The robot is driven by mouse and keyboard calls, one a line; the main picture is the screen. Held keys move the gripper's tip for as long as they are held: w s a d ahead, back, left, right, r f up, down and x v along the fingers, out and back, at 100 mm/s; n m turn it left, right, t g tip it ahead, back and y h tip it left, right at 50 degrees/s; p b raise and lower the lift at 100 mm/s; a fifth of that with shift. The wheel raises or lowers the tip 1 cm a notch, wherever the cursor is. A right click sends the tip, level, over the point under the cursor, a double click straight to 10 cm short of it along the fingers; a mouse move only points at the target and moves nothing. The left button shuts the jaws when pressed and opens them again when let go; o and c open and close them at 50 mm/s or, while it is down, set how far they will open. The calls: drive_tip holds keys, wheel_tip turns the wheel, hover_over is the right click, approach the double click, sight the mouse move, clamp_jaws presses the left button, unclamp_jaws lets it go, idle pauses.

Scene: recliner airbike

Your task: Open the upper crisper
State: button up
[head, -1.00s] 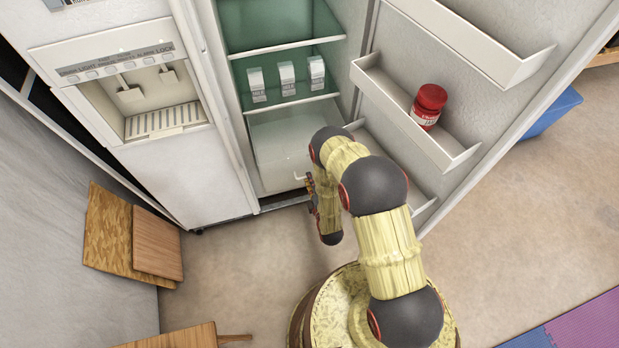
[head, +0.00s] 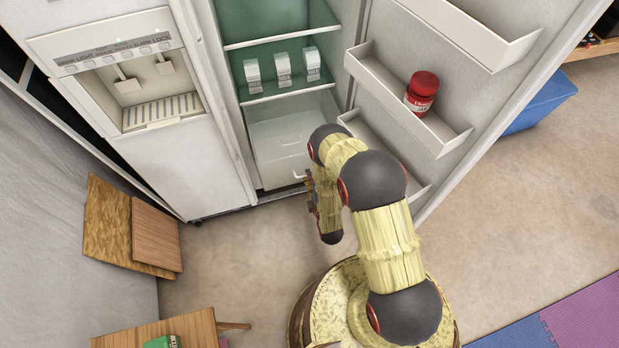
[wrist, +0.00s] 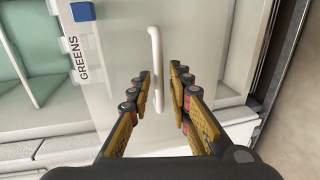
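The crisper drawers (head: 285,140) are pale, see-through bins at the bottom of the open fridge. In the wrist view, a pale crisper front (wrist: 120,70) with a "GREENS" label fills the middle; it borders the green shelf area, so it looks like the upper one. Its white bar handle (wrist: 156,62) runs up the picture between my fingertips. My gripper (wrist: 160,82) is open, with a finger on either side of the handle and no clear grip on it. In the head view my gripper (head: 312,190) is mostly hidden beside my arm, in front of the drawers.
The open fridge door (head: 480,90) stands right of my arm, its bins holding a red jar (head: 421,92). White cartons (head: 283,68) stand on a shelf above. Wooden boards (head: 130,225) lean at left, and a small wooden table (head: 165,335) is at the bottom.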

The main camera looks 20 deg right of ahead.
drive_tip(key=shift+o, duration=0.6)
drive_tip(key=v, duration=0.7)
drive_tip(key=shift+s, duration=0.25)
